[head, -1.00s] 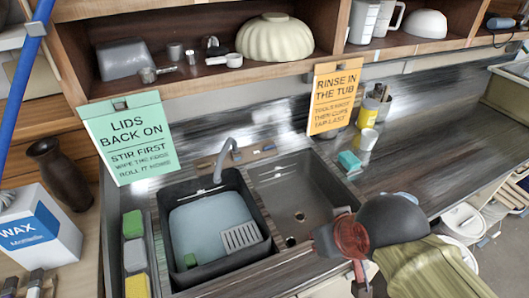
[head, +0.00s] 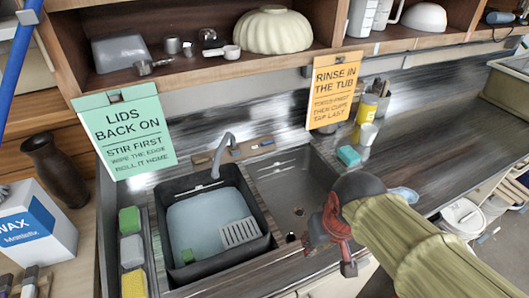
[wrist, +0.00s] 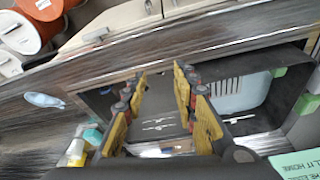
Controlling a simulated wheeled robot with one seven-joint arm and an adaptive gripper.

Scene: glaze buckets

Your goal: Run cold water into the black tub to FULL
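The black tub (head: 175,188) sits in the left part of the sink and holds pale blue water (head: 205,218) below its rim. No FULL mark is readable. A grey tap spout (head: 222,152) rises behind the tub and reaches over its back edge. Whether water runs from it cannot be made out. A small blue piece (head: 267,143) sits on the wooden strip behind the sink. My gripper (head: 318,232) is over the front right of the empty basin, apart from the tub. In the wrist view its yellow fingers (wrist: 158,105) are spread with nothing between them; the tub (wrist: 285,65) is at right.
The empty basin (head: 290,185) lies right of the tub. A slotted pale piece (head: 241,232) and a green block (head: 187,256) are in the tub. Sponges (head: 131,252) line its left. A teal block (head: 348,155) and yellow bottle (head: 366,109) stand right. A shelf (head: 190,66) overhangs behind.

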